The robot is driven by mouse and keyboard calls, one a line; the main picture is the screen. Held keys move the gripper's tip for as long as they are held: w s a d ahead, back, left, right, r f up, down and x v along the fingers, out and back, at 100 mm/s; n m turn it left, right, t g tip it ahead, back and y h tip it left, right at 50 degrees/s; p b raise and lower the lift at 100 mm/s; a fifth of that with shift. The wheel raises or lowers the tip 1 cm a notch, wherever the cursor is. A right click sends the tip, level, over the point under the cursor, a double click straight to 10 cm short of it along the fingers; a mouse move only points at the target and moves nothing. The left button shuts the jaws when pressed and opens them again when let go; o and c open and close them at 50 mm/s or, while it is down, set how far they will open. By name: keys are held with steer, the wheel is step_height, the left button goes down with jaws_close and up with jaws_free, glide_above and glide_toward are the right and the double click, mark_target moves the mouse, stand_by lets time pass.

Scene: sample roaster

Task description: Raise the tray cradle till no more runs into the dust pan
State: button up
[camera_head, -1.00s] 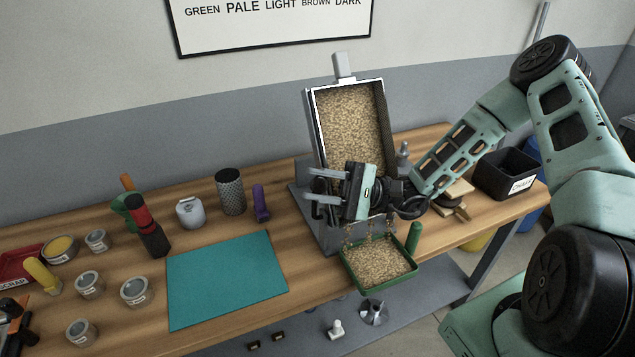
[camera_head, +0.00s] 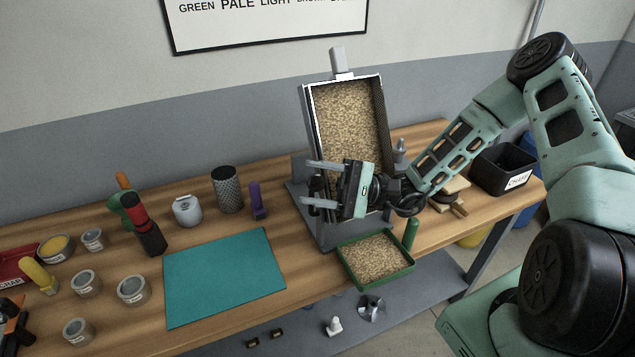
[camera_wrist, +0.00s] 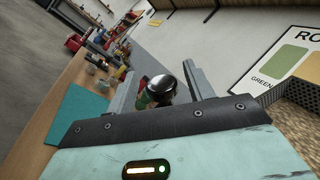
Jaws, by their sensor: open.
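The tray cradle (camera_head: 309,125) stands steeply tilted at the back middle of the bench, full of pale beans. My gripper (camera_head: 321,183) is in front of its lower end, pointing left, and hides part of that end. Its fingers are open. In the wrist view, a dark shiny rounded knob (camera_wrist: 161,88) shows between the fingers, with clear space on both sides; I cannot tell what it is fixed to. The green dust pan (camera_head: 387,284) lies below the cradle's lower end and holds beans. No falling beans show between cradle and pan.
A teal mat (camera_head: 225,278) lies left of the pan. A mesh cylinder (camera_head: 227,190), a purple-handled tool (camera_head: 257,200) and several jars stand left. A black chaff bin (camera_head: 503,170) stands at the right end. A wall chart (camera_head: 265,22) hangs behind.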

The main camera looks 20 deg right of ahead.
steer(key=b+v, duration=0.4)
steer(key=v, duration=0.8)
steer(key=shift+f, duration=0.1)
steer(key=s+a+n+g+h, duration=0.9)
steer(key=s+a+g+h, duration=0.3)
steer(key=a, duration=0.1)
steer(key=s+a+r+n+t+h, duration=0.4)
steer(key=s+r+n+t+h, duration=0.1)
steer(key=s+n+t+h, duration=0.2)
steer(key=shift+s+a+r+t+h, duration=0.15)
steer(key=shift+r+t+h, duration=0.25)
steer(key=shift+h, duration=0.5)
stand_by(0.6)
stand_by(0.4)
